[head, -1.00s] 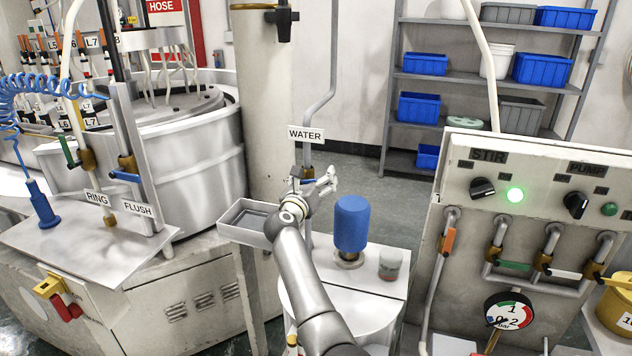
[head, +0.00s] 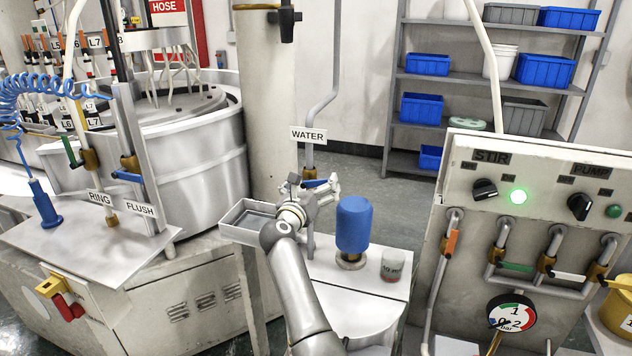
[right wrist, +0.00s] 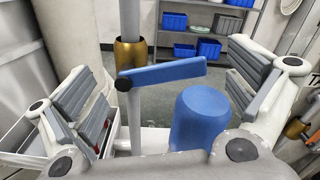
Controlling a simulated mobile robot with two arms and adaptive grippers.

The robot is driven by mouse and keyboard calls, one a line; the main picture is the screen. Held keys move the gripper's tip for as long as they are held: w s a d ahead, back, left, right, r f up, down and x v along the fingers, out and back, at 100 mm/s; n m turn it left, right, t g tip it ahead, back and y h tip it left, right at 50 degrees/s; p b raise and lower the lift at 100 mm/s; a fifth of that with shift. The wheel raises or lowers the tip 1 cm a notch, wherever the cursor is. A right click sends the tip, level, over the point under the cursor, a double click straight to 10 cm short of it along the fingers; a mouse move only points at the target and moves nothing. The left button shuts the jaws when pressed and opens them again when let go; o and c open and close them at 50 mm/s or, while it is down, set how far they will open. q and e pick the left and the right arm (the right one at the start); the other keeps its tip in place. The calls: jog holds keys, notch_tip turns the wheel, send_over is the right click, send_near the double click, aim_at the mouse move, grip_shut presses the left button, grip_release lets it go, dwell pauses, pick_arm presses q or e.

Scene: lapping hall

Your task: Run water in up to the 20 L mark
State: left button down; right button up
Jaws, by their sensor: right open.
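The WATER sign (head: 308,135) hangs on a grey pipe at the centre of the head view. Below it is a brass valve with a blue lever (head: 316,184). In the right wrist view the blue lever (right wrist: 165,73) points right from the pipe, roughly crosswise to it. My right gripper (head: 312,190) is open at the valve. Its fingers stand apart on either side of the lever, and I see no contact. Below and right, a blue-capped unit (head: 354,225) stands on a pale vessel (head: 365,318). I see no 20 L mark. My left gripper is out of view.
A metal tray (head: 237,234) is close left of my right gripper. A panel (head: 530,165) with STIR and PUMP knobs and a lit green lamp stands at right. RING and FLUSH valves are at left.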

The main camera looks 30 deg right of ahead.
jog(key=shift+v, duration=2.3)
jog(key=shift+r, duration=0.1)
